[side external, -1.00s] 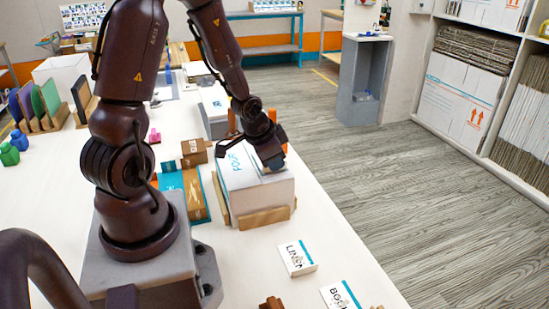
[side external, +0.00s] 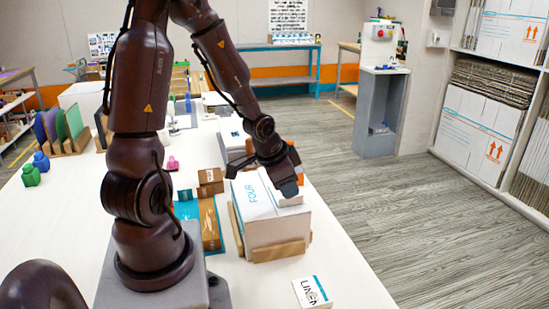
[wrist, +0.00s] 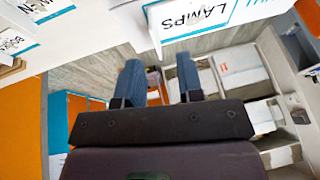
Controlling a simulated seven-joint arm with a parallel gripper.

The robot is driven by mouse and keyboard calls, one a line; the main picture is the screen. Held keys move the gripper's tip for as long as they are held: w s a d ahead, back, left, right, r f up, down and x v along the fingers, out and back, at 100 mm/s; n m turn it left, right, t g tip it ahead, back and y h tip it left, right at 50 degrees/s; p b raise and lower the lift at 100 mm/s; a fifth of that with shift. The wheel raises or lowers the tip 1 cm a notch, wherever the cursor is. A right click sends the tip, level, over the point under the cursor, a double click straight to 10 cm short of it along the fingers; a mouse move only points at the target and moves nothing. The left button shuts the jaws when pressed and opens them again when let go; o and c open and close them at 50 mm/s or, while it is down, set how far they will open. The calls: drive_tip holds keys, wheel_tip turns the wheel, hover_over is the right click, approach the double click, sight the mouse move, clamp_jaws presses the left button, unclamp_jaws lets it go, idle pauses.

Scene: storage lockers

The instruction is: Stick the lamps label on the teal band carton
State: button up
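A white carton (side external: 272,231) with teal FOUR lettering and a thin teal line stands on the table in the side view. My gripper (side external: 283,186) points down over its right part. In the wrist view the two fingers of my gripper (wrist: 160,62) are apart with nothing between them. The lamps label (wrist: 207,16), white with black letters and a teal edge, lies just beyond the fingertips against white carton surface. In the side view a small white piece under my gripper looks like this label, partly hidden. I cannot tell whether it is stuck down.
A linen label (side external: 312,293) lies on the table in front of the carton. Wooden blocks (side external: 280,251) flank the carton's base. A books label (wrist: 12,44) shows in the wrist view.

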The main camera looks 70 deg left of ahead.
drive_tip(key=shift+v, duration=4.75)
drive_tip(key=s+d+r, duration=0.2)
drive_tip(key=d+r, duration=0.3)
drive_tip(key=d, duration=0.2)
drive_tip(key=s+d+r+t+h, duration=0.1)
drive_tip(key=s+d+r, duration=0.1)
drive_tip(key=d+r, duration=0.3)
drive_tip(key=d, duration=0.2)
drive_tip(key=shift+s+d+h, duration=0.15)
drive_tip(key=shift+d+h, duration=0.15)
drive_tip(key=shift+c, duration=0.4)
